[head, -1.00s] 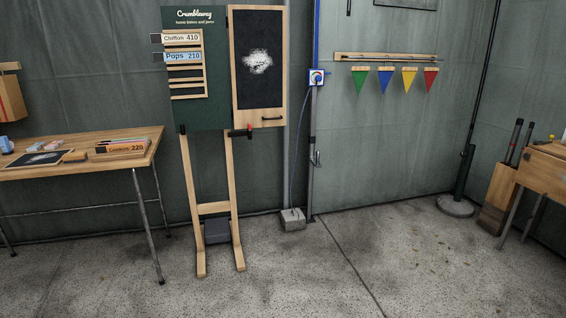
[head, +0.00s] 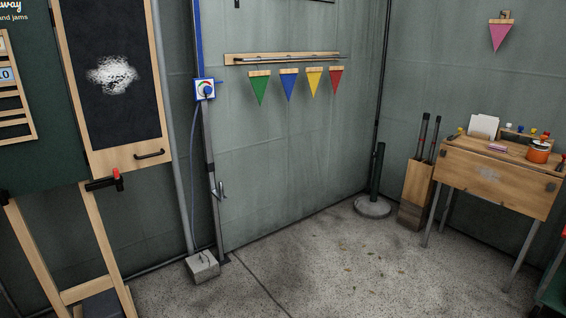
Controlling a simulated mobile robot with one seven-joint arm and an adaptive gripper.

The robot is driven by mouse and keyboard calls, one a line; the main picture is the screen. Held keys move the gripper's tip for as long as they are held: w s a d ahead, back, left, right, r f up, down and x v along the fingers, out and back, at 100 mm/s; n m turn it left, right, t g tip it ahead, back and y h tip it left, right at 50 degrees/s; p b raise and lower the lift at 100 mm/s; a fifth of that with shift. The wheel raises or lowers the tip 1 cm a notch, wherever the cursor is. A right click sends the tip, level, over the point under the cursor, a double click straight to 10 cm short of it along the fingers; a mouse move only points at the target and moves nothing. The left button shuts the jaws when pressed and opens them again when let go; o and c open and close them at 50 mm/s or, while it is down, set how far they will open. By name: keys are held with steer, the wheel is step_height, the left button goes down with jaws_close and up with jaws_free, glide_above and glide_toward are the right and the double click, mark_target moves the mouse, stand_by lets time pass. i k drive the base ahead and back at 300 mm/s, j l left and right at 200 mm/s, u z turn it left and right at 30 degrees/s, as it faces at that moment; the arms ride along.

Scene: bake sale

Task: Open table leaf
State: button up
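A small wooden table stands against the wall at the right of the head view. Its top (head: 492,149) is light wood on grey metal legs. A wooden panel that looks like the table leaf (head: 492,184) hangs down from the front edge, with a pale smudge on its face. Dark fittings (head: 551,187) show near its upper corners. My gripper is not in view.
On the table stand white cards (head: 483,127), an orange pot (head: 539,151) and small coloured jars. A wooden bin (head: 416,190) with dark rolls and a post on a round base (head: 372,207) stand left of it. A green object (head: 553,290) is at lower right.

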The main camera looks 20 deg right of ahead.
mark_target(532, 193)
steer(key=i+l+z, duration=0.1)
steer(key=i+z, duration=0.5)
steer(key=z, duration=0.25)
steer(key=i+z, duration=0.4)
steer(key=i+l+z, duration=0.1)
steer(key=i, duration=0.3)
steer(key=i+l+z, duration=0.1)
steer(key=i, duration=0.3)
steer(key=i+l, duration=0.25)
steer(key=i, duration=0.15)
steer(key=i+l+u, duration=0.3)
steer(key=i+l, duration=0.35)
steer(key=l, duration=0.1)
